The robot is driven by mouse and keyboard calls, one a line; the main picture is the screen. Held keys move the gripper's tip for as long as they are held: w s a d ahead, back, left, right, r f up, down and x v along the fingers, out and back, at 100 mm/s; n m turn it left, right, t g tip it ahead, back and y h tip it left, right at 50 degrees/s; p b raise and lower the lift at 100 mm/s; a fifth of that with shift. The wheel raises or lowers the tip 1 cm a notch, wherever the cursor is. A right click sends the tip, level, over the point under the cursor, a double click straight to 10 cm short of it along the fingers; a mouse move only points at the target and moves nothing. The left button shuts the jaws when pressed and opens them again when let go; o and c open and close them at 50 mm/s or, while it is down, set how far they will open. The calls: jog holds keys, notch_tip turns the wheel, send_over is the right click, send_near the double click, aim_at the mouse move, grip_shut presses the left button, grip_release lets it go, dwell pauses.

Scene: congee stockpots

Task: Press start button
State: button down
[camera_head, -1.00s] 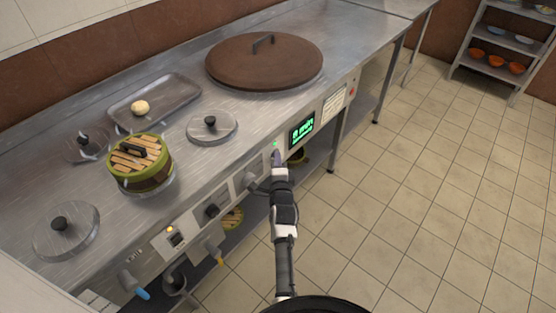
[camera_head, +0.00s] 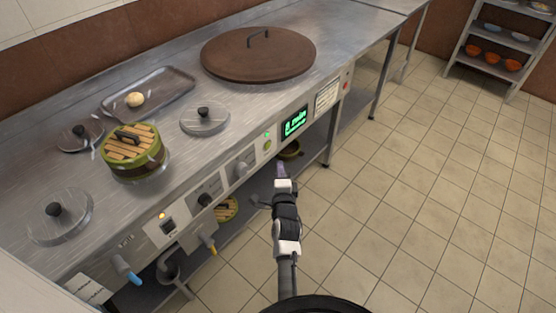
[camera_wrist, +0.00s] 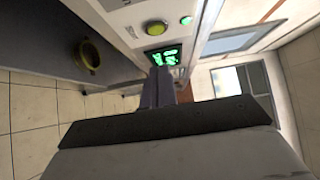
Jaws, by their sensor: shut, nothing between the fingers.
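The start button appears to be the round yellow-green button (camera_head: 267,145) on the front panel of the steel counter, just left of the green-lit display (camera_head: 294,123). A small green light (camera_head: 267,134) glows above it. In the wrist view the button (camera_wrist: 155,27) and light (camera_wrist: 186,20) are unobstructed, with the display (camera_wrist: 163,56) partly behind my fingertips. My gripper (camera_head: 281,168) is shut and empty. It is in front of the panel, below and right of the button in the head view, and apart from it.
A knob (camera_head: 243,168) and taps with blue and yellow handles project from the panel left of the button. A large brown lid (camera_head: 258,54) and a wooden-topped steamer (camera_head: 134,152) are on the counter. The tiled floor (camera_head: 430,200) at right is clear.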

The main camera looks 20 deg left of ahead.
jog(key=v, duration=0.4)
jog(key=shift+s+d+b, duration=0.2)
jog(key=shift+s+b, duration=0.1)
dwell(0.5)
